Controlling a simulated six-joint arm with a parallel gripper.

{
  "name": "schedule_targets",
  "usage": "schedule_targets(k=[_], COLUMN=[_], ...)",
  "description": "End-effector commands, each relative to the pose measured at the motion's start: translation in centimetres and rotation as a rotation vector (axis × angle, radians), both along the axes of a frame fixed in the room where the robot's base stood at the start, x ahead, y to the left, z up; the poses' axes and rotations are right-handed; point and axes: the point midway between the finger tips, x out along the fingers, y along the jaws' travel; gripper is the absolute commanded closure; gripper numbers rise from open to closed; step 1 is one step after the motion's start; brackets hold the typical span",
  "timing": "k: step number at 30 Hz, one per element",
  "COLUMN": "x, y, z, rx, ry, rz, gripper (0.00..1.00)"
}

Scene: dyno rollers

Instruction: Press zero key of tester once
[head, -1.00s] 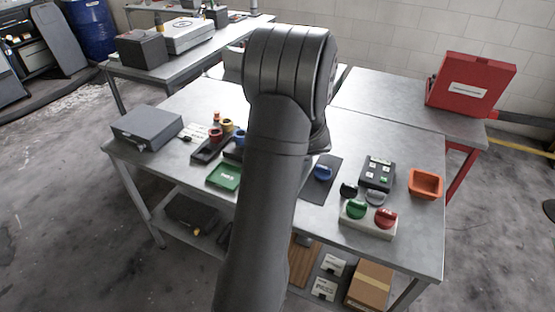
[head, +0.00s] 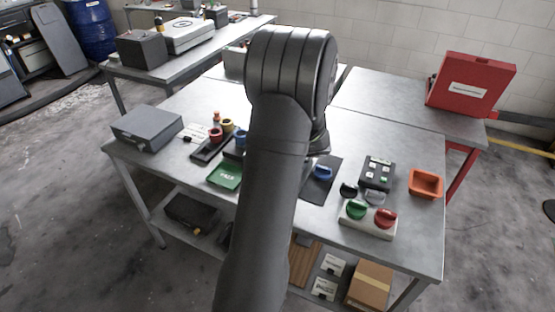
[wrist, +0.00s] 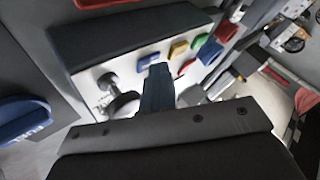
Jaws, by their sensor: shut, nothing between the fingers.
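In the wrist view, a device with a dark top edge and a pale face (wrist: 95,90) fills the upper middle; it is likely the tester. Its face carries a round metal knob (wrist: 124,104) and small blue (wrist: 148,61), yellow (wrist: 178,50), green (wrist: 199,41) and red (wrist: 187,67) keys. No lettering is readable, so I cannot tell which key is zero. My gripper (wrist: 158,72) is shut and empty, its tip in front of the face close to the blue key. Contact cannot be told. In the head view my arm hides the gripper and this device.
In the head view, a blue-topped thing (head: 322,172) lies on a dark mat right of my arm. Further right are a black button box (head: 378,173), a base with green and red knobs (head: 368,221) and an orange bin (head: 426,184). A green box (head: 224,175) lies left.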

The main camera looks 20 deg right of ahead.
Motion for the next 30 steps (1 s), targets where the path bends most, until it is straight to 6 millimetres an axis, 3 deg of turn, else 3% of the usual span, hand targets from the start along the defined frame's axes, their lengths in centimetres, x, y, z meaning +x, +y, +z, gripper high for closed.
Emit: schedule_targets(k=[30], x=[0.0], y=[0.0], z=[2.2], rx=[-0.002], ry=[-0.001], rz=[0.001], gripper=[1.00])
